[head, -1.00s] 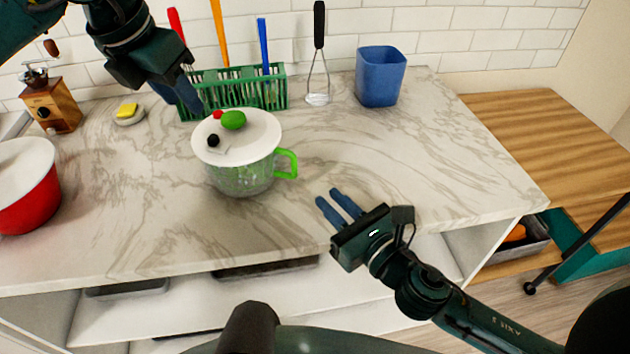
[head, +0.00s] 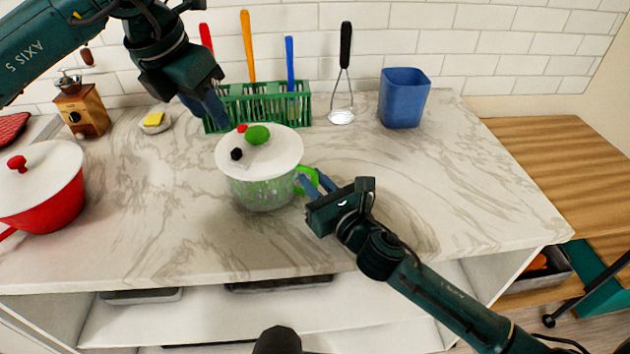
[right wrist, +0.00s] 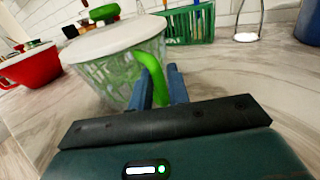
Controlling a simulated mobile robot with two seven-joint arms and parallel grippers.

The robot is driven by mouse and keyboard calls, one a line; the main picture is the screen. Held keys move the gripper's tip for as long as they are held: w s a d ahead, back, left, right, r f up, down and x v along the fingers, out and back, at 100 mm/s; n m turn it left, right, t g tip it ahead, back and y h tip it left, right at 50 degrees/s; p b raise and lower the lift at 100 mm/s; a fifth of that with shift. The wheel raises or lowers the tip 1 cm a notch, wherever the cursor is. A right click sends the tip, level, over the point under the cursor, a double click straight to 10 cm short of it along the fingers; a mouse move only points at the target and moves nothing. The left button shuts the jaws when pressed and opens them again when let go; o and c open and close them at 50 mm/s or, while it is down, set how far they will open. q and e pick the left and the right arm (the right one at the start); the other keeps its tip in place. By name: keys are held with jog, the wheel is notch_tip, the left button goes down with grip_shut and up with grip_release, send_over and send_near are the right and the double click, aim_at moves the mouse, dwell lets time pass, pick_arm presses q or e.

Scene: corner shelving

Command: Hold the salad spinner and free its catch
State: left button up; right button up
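The salad spinner (head: 262,190) stands upright on the counter, with a clear bowl and a white lid (head: 285,150). The lid carries a green knob (head: 257,135), a red button (head: 242,128) and a black knob (head: 236,154). My right gripper (head: 317,183) is open at its green handle (head: 300,172). In the right wrist view the handle (right wrist: 152,75) passes between the two blue fingers (right wrist: 160,88); I cannot tell whether they touch it. My left gripper (head: 207,112) points down, open and empty, behind and left of the lid.
A green rack (head: 262,108) with upright utensils stands behind the spinner. A blue bin (head: 403,98) and masher (head: 342,116) are at the back right. A red pot (head: 50,205), grinder (head: 82,110) and yellow sponge (head: 153,119) are on the left. The counter's right side is clear.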

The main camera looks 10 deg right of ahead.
grip_shut()
dwell(0.4)
jog(key=shift+o, duration=1.2)
grip_release()
grip_shut()
